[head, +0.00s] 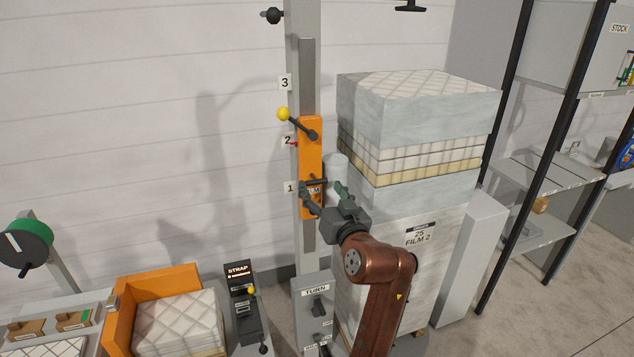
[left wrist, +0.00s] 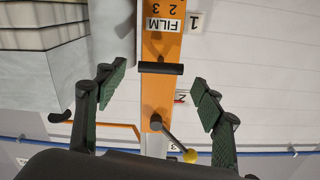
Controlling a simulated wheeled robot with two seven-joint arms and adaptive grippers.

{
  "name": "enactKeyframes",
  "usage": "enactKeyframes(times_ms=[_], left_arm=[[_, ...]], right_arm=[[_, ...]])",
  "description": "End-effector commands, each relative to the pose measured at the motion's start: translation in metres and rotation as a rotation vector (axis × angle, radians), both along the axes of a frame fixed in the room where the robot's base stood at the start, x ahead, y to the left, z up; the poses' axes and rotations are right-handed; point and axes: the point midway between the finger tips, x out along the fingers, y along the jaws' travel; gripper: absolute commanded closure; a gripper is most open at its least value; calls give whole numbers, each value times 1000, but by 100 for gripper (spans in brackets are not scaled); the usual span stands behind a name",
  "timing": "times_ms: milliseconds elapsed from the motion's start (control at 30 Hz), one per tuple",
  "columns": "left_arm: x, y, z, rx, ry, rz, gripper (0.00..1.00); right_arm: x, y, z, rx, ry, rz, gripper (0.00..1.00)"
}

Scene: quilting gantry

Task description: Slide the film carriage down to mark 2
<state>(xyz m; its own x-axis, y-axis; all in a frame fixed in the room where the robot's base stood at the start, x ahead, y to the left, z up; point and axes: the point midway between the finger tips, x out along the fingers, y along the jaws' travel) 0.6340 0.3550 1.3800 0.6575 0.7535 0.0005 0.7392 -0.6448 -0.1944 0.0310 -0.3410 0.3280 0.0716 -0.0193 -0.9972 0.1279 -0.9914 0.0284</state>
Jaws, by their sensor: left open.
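The orange film carriage (head: 311,150) sits on a grey upright rail beside number plates 3 (head: 285,83), 2 (head: 287,140) and 1 (head: 290,188), top to bottom. A small red pointer (head: 294,144) at its left edge is beside plate 2. A lever with a yellow knob (head: 283,114) tilts up and left from its upper part. A dark bar handle (left wrist: 160,68) crosses its lower part by the FILM label. My left gripper (head: 324,198) is open in front of this handle; in the left wrist view its green-padded fingers (left wrist: 160,95) stand apart either side of the carriage, not touching the handle.
A tall wrapped quilt stack (head: 415,110) stands close right of the rail. A TURN control box (head: 313,300) and a STRAP panel (head: 240,295) are below. Shelving (head: 550,170) is at the right. The wall side left of the rail is mostly clear.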

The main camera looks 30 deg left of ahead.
Motion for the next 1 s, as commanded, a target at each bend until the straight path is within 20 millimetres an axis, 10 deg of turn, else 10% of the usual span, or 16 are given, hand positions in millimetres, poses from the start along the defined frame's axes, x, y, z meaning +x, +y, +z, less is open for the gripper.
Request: enactKeyframes(times_ms=[400,1000], left_arm=[[-42,-47,-1,-1,1,0,38],[-44,-50,0,-1,1,1,38]], right_arm=[[0,1,0,1,0,0,100],[1,1,0,1,-1,0,100]])
